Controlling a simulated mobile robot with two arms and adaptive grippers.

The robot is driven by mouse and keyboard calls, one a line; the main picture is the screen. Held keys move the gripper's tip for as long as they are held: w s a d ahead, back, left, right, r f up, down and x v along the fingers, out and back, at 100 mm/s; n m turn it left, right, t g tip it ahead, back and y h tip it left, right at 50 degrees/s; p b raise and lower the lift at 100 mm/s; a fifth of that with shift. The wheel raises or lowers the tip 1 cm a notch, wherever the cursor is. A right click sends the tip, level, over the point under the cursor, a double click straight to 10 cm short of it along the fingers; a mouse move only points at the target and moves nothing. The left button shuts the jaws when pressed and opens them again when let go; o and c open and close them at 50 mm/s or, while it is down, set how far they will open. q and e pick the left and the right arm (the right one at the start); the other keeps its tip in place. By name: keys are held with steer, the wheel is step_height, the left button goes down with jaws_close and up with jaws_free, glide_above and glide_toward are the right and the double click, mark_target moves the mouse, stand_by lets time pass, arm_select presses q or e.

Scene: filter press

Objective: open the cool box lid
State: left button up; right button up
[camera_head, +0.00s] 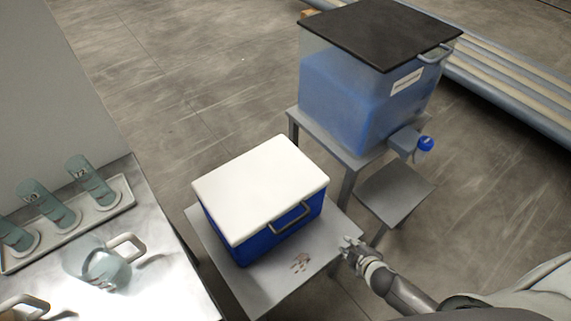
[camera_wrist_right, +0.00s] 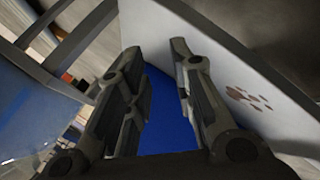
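The cool box (camera_head: 265,235) is blue with a white lid (camera_head: 262,185), and the lid lies closed on it. A grey handle (camera_head: 291,217) shows at the lid's edge, on the side towards my right arm. My right gripper (camera_head: 350,246) is apart from the box, beyond the stand's right edge. In the right wrist view its two fingers (camera_wrist_right: 160,65) are spread with nothing between them, and the blue box wall (camera_wrist_right: 160,110) shows behind them. The handle cannot be made out there. My left gripper is in neither view.
The box stands on a small grey stand (camera_head: 262,292) with brown spots on its top. Behind it, a clear tank (camera_head: 345,100) of blue liquid with a dark lid and blue tap stands on another table. A metal bench (camera_head: 150,235) with a jug and tray is at the left.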

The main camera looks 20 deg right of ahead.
steer(key=w+a+r+n+t+y+b, duration=0.1)
steer(key=w+a+r+n+t+b, duration=0.15)
steer(key=w+r, duration=0.35)
steer(key=s+a+r+n+t+y+b, duration=0.15)
steer(key=a+r+n+y+b, duration=0.35)
steer(key=r, duration=0.7)
steer(key=a+r+n+t+y, duration=0.1)
steer(key=a+r+n+t, duration=0.25)
steer(key=a+r, duration=0.6)
arm_select(q)
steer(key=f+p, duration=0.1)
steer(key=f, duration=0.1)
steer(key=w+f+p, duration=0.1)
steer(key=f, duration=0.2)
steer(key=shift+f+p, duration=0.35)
steer(key=shift+p, duration=0.05)
arm_select(e)
steer(key=w+a+r, duration=0.1)
steer(key=w, duration=0.9)
steer(key=shift+a+r, duration=0.3)
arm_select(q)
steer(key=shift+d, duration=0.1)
arm_select(e)
jaws_close()
steer(key=c, duration=0.5)
jaws_free()
